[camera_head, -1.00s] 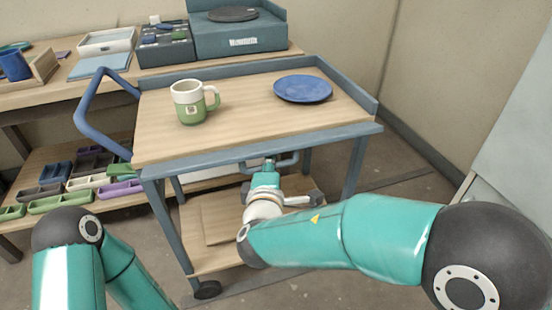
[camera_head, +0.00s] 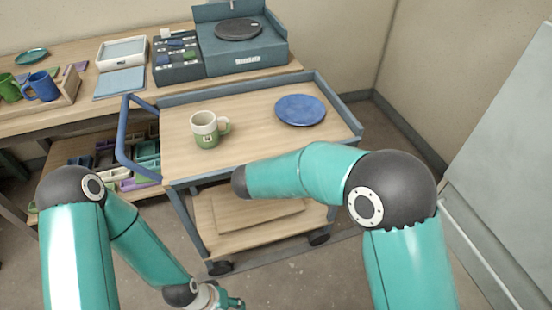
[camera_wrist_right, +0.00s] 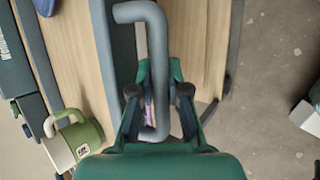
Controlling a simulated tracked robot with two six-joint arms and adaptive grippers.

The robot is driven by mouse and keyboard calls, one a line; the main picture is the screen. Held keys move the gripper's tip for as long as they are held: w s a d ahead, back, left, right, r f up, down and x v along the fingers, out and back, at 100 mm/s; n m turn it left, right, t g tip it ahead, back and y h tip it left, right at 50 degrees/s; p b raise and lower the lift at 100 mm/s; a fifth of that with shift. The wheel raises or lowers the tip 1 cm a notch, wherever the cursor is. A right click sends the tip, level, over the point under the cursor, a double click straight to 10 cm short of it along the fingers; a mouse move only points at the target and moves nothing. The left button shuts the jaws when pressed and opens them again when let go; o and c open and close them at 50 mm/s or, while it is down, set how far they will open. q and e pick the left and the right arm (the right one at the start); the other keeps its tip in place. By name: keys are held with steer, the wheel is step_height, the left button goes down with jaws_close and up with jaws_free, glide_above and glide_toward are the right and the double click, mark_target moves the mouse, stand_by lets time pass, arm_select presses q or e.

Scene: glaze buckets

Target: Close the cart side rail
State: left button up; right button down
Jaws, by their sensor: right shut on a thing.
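The cart (camera_head: 250,125) has a wooden top and raised blue-grey rims on its back and right sides. My right gripper (camera_wrist_right: 159,92) is shut on the handle's bar, fingers on both sides. It is hidden in the head view. My left gripper (camera_head: 230,303) is low at the bottom edge, away from the cart, partly cut off; its opening is unclear.
A green-and-white mug (camera_head: 207,130) and a blue plate (camera_head: 300,110) stand on the cart top. A blue push handle (camera_head: 124,140) is at its left. Behind is a workbench (camera_head: 85,115) with trays and a turntable box. Floor in front is open.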

steer(key=shift+w+a+r+n+g+h+p, duration=0.25)
steer(key=shift+g+p, duration=0.6)
steer(key=shift+p, duration=1.4)
steer(key=shift+w+d+r+n+g+h+p, duration=0.2)
steer(key=shift+g+p, duration=0.7)
steer(key=shift+p, duration=1.35)
steer(key=shift+w+a+r+n+g+h+p, duration=0.25)
steer(key=shift+g+p, duration=0.6)
steer(key=shift+p, duration=1.4)
steer(key=shift+w+d+r, duration=0.1)
steer(key=shift+w+r, duration=0.1)
steer(key=shift+r, duration=0.05)
steer(key=c, duration=1.4)
jaws_free()
steer(key=v, duration=1.1)
steer(key=shift+s+r, duration=0.2)
steer(key=shift+s, duration=0.05)
